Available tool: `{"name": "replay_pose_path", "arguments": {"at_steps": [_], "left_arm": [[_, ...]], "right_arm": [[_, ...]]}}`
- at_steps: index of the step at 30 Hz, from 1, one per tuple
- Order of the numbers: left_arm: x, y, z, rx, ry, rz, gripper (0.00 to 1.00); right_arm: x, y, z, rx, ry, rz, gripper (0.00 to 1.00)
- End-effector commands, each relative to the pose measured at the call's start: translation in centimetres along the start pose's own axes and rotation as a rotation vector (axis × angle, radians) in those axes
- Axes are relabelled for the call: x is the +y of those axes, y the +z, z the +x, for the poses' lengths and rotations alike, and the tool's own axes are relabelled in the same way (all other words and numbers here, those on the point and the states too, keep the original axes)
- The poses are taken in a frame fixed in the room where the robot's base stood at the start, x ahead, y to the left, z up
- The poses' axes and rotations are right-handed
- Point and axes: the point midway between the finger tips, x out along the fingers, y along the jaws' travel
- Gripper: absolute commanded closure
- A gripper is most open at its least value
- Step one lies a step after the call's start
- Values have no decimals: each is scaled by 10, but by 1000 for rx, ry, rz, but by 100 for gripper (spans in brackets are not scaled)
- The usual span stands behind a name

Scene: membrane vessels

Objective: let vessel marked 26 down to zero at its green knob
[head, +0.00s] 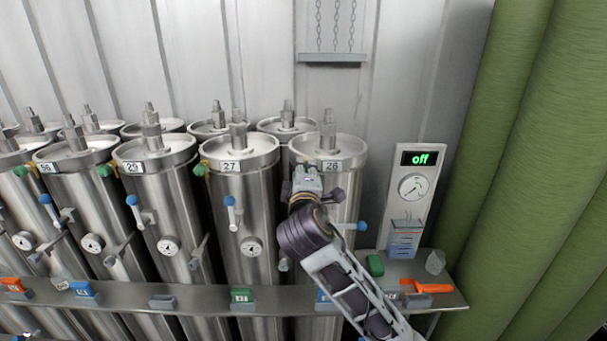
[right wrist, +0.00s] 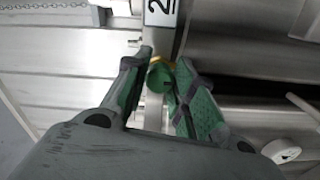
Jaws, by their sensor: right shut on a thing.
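The vessel marked 26 (head: 350,190) is the steel cylinder at the right end of the front row, and its label (head: 331,166) is on the top rim. My right gripper (head: 303,180) is at its upper left front, just below the rim. In the right wrist view, the green knob (right wrist: 160,77) sits between the fingers, which are shut on it. Part of the label (right wrist: 160,12) shows above. In the head view my gripper hides the knob, and my arm hides the vessel's front and any gauge there. My left gripper is in neither view.
Vessel 27 (head: 252,190) stands close on the left, with a blue lever (head: 231,203). A blue handle (head: 361,226) sticks out right of vessel 26. A panel (head: 432,160) reading "off" stands at right. A ledge (head: 200,297) with colored tags crosses in front.

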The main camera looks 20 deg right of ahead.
Motion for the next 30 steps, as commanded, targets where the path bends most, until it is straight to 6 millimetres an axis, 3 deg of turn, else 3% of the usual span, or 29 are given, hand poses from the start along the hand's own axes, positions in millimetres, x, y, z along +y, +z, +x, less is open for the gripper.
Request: {"name": "replay_pose_path", "arguments": {"at_steps": [8,9,14,21,30], "left_arm": [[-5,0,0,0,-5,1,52],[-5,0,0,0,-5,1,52],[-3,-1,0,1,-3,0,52],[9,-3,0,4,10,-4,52],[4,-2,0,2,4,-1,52]], "right_arm": [[-1,1,0,-2,-3,0,98],[-1,1,0,-2,-3,0,73],[-1,1,0,-2,-2,-1,53],[-1,0,0,-1,-2,-1,52],[-1,0,-7,-1,-2,-1,52]]}}
